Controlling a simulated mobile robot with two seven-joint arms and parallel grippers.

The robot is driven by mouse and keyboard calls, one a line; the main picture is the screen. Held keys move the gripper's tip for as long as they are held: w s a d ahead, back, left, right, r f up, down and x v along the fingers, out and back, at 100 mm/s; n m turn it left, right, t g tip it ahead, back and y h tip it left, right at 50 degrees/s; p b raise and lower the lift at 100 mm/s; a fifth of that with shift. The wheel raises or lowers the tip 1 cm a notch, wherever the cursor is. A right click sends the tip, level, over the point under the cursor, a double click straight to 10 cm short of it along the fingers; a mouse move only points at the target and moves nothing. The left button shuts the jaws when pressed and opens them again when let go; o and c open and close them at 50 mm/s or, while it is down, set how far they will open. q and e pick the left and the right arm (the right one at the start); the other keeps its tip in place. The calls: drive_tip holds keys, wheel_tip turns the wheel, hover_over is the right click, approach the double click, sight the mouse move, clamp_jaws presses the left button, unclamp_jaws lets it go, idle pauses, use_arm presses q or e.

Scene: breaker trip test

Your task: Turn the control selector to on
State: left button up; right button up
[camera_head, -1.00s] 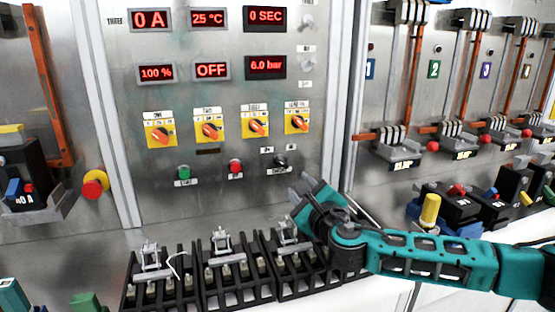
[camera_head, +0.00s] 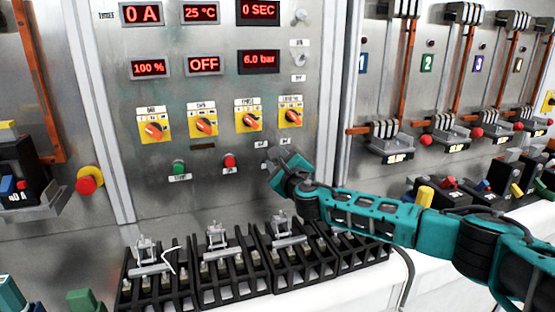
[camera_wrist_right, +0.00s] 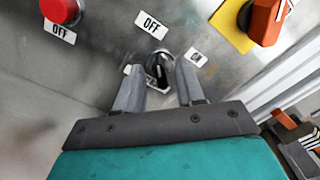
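The control selector (camera_wrist_right: 158,68) is a dark knob on the metal panel, with an OFF label (camera_wrist_right: 152,25) to its upper left and an ON label (camera_wrist_right: 197,57) to its right in the right wrist view. My right gripper (camera_wrist_right: 160,82) is open, with one grey finger on either side of the selector. I cannot tell whether the fingers touch it. In the head view, my right gripper (camera_head: 272,165) is at the panel's lower right and covers most of the selector. My left gripper is not in view.
A red button (camera_head: 230,161) and green button (camera_head: 179,168) sit left of the gripper. Orange rotary switches on yellow plates, one of them (camera_head: 291,117) close above, line the panel. Black terminal blocks (camera_head: 225,275) stand below. Breakers (camera_head: 450,200) stand at right.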

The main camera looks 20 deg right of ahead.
drive_tip(key=shift+w, duration=0.45)
drive_tip(key=shift+c, duration=0.2)
clamp_jaws()
